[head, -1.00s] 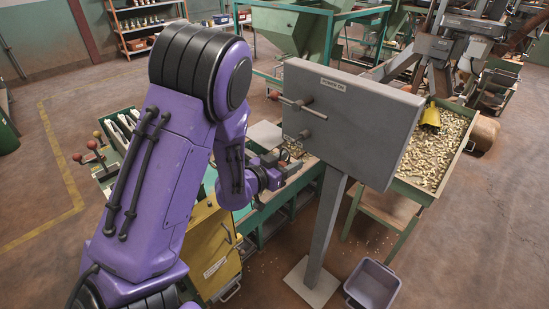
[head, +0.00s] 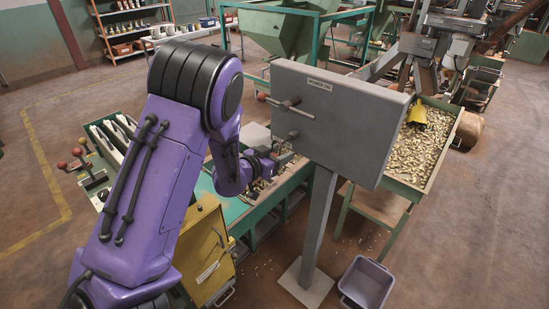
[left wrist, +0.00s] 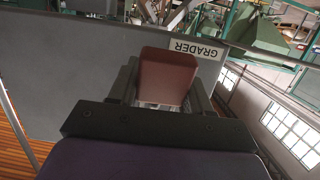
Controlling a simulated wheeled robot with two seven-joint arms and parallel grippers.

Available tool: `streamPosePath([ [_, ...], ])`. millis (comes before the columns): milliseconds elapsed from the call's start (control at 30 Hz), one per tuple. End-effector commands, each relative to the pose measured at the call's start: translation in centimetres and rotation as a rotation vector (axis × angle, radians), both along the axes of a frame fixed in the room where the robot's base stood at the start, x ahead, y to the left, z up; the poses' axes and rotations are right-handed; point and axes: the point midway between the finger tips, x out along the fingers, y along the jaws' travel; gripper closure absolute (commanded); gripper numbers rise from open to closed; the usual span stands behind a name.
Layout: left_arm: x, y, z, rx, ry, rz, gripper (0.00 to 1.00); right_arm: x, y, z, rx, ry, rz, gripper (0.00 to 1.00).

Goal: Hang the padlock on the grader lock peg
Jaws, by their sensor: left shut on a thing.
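My left gripper (head: 277,157) is beside the left, peg-bearing face of the grey panel box (head: 350,125), low and near its lower left edge. In the left wrist view its fingers (left wrist: 165,95) are shut on a red-brown padlock (left wrist: 167,78). The padlock's shackle is hidden there, and I cannot make out the padlock in the head view. The panel (left wrist: 60,80) lies behind the padlock, with an upside-down GRADER label (left wrist: 196,49) close by. My right gripper is not in view.
The panel stands on a grey post (head: 319,215) with a floor plate. A green-framed bench (head: 262,205) and a yellow box (head: 207,250) are beside my arm. A lilac bin (head: 366,283) is on the floor, and a tray of nuts (head: 440,190) stands at right.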

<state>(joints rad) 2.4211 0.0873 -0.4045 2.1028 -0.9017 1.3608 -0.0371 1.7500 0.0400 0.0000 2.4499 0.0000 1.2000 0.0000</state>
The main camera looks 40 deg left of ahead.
Motion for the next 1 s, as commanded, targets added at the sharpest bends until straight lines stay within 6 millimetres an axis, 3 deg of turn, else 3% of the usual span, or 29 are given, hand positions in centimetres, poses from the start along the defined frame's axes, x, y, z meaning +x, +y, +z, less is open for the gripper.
streamPosePath([
  [500, 3.5, -0.3, -0.7, 0.000, 0.000, 0.000, 0.84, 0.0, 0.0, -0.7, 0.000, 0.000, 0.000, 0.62],
  [1000, 4.3, -0.3, -1.2, -0.001, 0.000, 0.001, 0.84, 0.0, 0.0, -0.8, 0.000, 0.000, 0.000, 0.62],
])
